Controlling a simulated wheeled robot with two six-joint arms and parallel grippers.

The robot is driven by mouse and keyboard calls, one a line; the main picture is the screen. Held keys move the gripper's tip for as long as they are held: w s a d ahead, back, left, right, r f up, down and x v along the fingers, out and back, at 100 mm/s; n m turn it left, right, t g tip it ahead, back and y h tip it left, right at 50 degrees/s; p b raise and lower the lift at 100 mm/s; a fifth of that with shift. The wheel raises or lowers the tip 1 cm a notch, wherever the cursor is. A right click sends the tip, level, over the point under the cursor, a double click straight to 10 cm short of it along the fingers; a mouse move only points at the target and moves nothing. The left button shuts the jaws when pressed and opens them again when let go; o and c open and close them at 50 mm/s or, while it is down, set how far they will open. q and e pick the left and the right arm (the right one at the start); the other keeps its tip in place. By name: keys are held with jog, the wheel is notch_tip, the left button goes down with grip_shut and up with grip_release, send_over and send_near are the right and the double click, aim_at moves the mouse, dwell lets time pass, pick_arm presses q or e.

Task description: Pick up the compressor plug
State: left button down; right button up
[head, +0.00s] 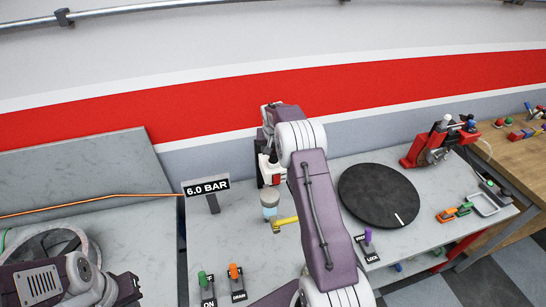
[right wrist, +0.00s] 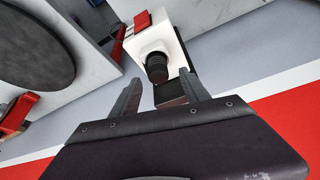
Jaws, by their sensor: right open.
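In the right wrist view a black ribbed cylinder (right wrist: 157,66), which looks like the compressor plug, sticks out of a white block with a red part. My right gripper (right wrist: 158,80) is open, its two fingers on either side of the line to the cylinder, with nothing visibly held. I cannot tell whether a finger touches it. In the head view the white block (head: 269,167) stands near the wall, and my right gripper (head: 267,125) is partly hidden by its own arm. My left arm is at the lower left, its gripper (head: 126,288) dark and its jaws unclear.
A blue cup-like part with a yellow lever (head: 286,221) stands below the block. A 6.0 BAR sign (head: 206,186) is left of it. A black disc (head: 379,195) lies to the right. Green and orange levers (head: 235,271) are at the front. An orange hose (head: 95,200) runs left.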

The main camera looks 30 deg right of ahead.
jog(key=shift+p+x, duration=0.35)
jog(key=shift+x, duration=0.85)
jog(key=shift+d+f, duration=0.1)
jog(key=shift+f, duration=0.2)
jog(key=shift+r, duration=0.1)
grip_shut()
